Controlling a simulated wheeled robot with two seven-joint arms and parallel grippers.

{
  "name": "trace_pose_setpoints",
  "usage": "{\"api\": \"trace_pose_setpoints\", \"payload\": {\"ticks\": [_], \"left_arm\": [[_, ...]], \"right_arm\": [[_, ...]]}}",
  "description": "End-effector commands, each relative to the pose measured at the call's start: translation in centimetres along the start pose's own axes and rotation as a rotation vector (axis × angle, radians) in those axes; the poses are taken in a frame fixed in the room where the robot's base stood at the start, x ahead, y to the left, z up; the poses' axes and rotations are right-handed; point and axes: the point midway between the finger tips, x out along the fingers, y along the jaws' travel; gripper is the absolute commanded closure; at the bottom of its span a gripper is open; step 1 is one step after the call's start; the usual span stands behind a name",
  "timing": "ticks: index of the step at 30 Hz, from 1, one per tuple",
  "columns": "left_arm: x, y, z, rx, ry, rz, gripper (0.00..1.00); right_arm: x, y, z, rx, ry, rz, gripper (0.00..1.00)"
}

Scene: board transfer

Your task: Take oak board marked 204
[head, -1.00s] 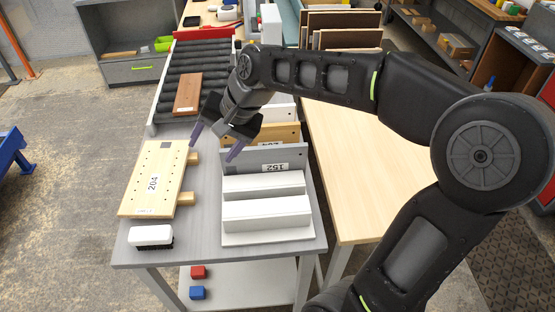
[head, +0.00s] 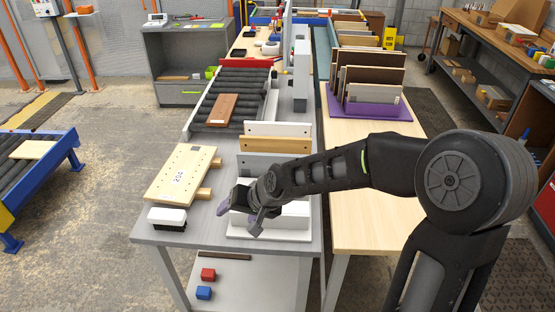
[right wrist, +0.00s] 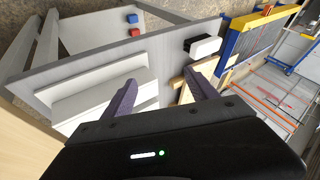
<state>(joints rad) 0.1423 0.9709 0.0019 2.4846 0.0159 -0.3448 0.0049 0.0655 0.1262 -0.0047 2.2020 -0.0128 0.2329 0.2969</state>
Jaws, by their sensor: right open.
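A light oak board marked 204 (head: 181,174) lies flat on the grey bench, with rows of small holes and two wooden blocks showing at its right edge. Another light wooden board (head: 228,148) stands on edge in the rack; its label is hidden. My right gripper (head: 239,215) is open and empty, right of the flat board's near end and beside the white stepped block (head: 290,222). In the right wrist view, the purple fingers (right wrist: 161,76) are apart, with pale wood (right wrist: 207,67) beyond the right-hand finger. My left gripper is not in view.
A black and white brush (head: 167,218) lies near the bench's front left corner. A grey board (head: 262,164) and a white board (head: 280,130) also stand in the rack. A brown board (head: 221,109) lies on the rollers. Red and blue blocks sit on the lower shelf.

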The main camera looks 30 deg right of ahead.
Motion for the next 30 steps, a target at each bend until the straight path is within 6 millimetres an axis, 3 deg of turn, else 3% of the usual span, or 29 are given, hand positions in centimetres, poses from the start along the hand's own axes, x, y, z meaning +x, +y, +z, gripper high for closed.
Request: {"api": "trace_pose_setpoints", "payload": {"ticks": [1, 5, 8, 10, 12, 15, 18, 22, 30], "left_arm": [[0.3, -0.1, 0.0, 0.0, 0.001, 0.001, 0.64], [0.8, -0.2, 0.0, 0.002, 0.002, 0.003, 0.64], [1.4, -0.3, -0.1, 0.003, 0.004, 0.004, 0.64], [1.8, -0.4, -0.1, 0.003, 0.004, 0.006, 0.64], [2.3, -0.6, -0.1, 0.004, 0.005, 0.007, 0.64], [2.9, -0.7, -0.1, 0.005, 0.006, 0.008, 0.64], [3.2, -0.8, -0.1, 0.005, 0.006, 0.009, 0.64], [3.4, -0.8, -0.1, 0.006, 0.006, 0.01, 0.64], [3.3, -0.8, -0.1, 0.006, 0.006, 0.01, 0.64]], "right_arm": [[2.2, 0.8, 1.9, -0.024, -0.021, 0.007, 0.33], [7.0, 2.7, 6.8, -0.091, -0.065, 0.018, 0.33], [10.7, 4.9, 12.5, -0.138, -0.13, 0.033, 0.33], [13.2, 6.9, 17.8, -0.167, -0.197, 0.046, 0.33], [14.9, 9.0, 23.8, -0.19, -0.278, 0.059, 0.33], [15.8, 11.4, 31.1, -0.203, -0.39, 0.074, 0.33], [15.8, 12.9, 36.0, -0.2, -0.475, 0.085, 0.33], [15.4, 13.7, 38.9, -0.195, -0.529, 0.092, 0.33], [15.3, 13.8, 39.2, -0.194, -0.537, 0.093, 0.33]]}}
